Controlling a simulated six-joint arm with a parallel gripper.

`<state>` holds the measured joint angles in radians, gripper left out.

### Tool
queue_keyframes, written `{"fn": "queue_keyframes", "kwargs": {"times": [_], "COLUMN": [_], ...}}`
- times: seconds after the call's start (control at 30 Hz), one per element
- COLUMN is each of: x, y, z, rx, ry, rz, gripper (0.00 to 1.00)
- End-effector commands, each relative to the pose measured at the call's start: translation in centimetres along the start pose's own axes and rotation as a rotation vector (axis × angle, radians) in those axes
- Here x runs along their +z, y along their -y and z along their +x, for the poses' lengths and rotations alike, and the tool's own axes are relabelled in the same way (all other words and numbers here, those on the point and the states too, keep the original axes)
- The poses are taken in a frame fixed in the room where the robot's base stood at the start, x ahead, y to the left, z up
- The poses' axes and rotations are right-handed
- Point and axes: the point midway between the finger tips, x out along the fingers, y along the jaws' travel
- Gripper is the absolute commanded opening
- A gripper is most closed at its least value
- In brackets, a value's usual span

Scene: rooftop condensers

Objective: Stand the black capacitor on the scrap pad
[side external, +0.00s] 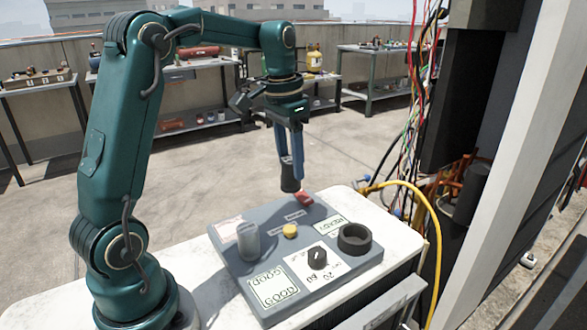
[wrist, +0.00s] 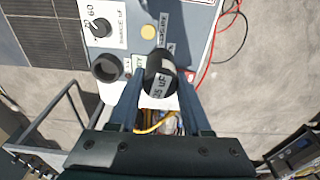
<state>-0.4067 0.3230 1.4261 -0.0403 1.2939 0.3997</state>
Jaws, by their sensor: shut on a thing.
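My gripper (side external: 290,160) points down above the back edge of the grey tester panel (side external: 318,283). It is shut on the black capacitor (side external: 289,184), which hangs upright, apart from the panel. In the wrist view the capacitor (wrist: 158,66) sits between my fingers, and its white label faces the camera. A pale pad with red marking (side external: 229,228) lies at the panel's left and looks like the scrap pad; its lettering is too small to read. A silver-grey capacitor (side external: 248,242) stands beside it and partly hides it.
A black ring socket (side external: 355,240), a knob (side external: 317,258), a yellow button (side external: 290,231) and a GOOD pad (side external: 272,287) are on the panel. A red object (side external: 304,199) lies at its back edge. A yellow hose (side external: 432,215) and cabinet wires are at the right.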

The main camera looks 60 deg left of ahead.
Motion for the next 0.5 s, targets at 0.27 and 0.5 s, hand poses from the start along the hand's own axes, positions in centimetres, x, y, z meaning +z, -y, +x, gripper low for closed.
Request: {"fn": "queue_keyframes", "kwargs": {"times": [0.27, 0.5], "x": [6.9, 10.7], "y": [3.8, 5.3], "z": [0.5, 0.2], "rx": [0.006, -0.006], "ry": [0.002, -0.006], "rz": [-0.031, -0.151], "gripper": [0.0, 0.0]}}
